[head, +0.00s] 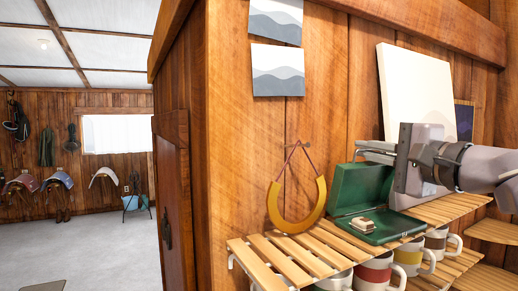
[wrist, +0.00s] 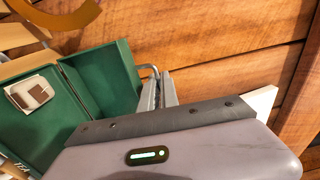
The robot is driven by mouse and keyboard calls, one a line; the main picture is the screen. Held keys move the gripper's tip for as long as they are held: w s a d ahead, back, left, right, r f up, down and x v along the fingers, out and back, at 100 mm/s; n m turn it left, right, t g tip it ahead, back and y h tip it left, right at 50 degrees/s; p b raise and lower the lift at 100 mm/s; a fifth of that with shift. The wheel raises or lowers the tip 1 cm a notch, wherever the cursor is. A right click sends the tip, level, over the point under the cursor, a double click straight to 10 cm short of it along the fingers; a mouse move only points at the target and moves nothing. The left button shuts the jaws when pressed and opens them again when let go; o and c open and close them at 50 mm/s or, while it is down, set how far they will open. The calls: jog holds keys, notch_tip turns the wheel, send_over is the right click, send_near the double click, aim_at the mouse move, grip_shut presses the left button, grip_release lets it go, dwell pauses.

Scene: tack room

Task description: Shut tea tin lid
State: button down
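The green tea tin (head: 366,228) sits open on the slatted shelf, with a small cream and brown item (head: 363,224) in its base. Its lid (head: 360,187) stands raised at the back, near the wall. The tin base (wrist: 38,118) and lid (wrist: 104,78) also show at the left of the wrist view. My gripper (head: 362,150) is at the lid's upper right in the head view, its fingers close together with nothing seen between them. In the wrist view the fingers (wrist: 163,88) are just right of the lid; whether they touch it is unclear.
A yellow horseshoe-shaped ornament (head: 297,207) hangs left of the tin. A white panel (head: 414,92) leans on the wall behind my gripper. Several mugs (head: 374,275) stand on the shelf below. The slats (head: 285,258) left of the tin are bare.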

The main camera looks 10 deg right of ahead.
jog(key=s+f+t+b, duration=0.1)
jog(key=b, duration=0.3)
jog(key=shift+d+f+b, duration=0.15)
jog(key=shift+f+b, duration=0.05)
jog(key=shift+b, duration=0.15)
jog(key=s+f+t+y+b, duration=0.1)
jog(key=s+t+b, duration=0.1)
jog(key=b, duration=0.7)
jog(key=s+d+f+t+b, duration=0.1)
jog(key=s+f+t+b, duration=0.1)
jog(key=b, duration=0.7)
jog(key=s+d+f+t+y+b, duration=0.1)
jog(key=s+f+t+b, duration=0.1)
jog(key=b, duration=0.7)
jog(key=shift+s+f+t+y, duration=0.1)
jog(key=shift+s+t+y, duration=0.2)
jog(key=shift+s+t, duration=0.65)
jog(key=shift+s+d+f+b, duration=0.15)
jog(key=shift+s+f+b, duration=0.2)
jog(key=shift+f+b, duration=0.65)
jog(key=shift+s+d+f+b, duration=0.1)
jog(key=shift+s+f+b, duration=0.35)
jog(key=shift+b, duration=0.9)
jog(key=shift+s+d+f+b, duration=0.2)
jog(key=shift+f+b, duration=0.65)
jog(key=shift+b, duration=0.35)
jog(key=c, duration=1.9)
grip_release()
jog(key=shift+f, duration=0.1)
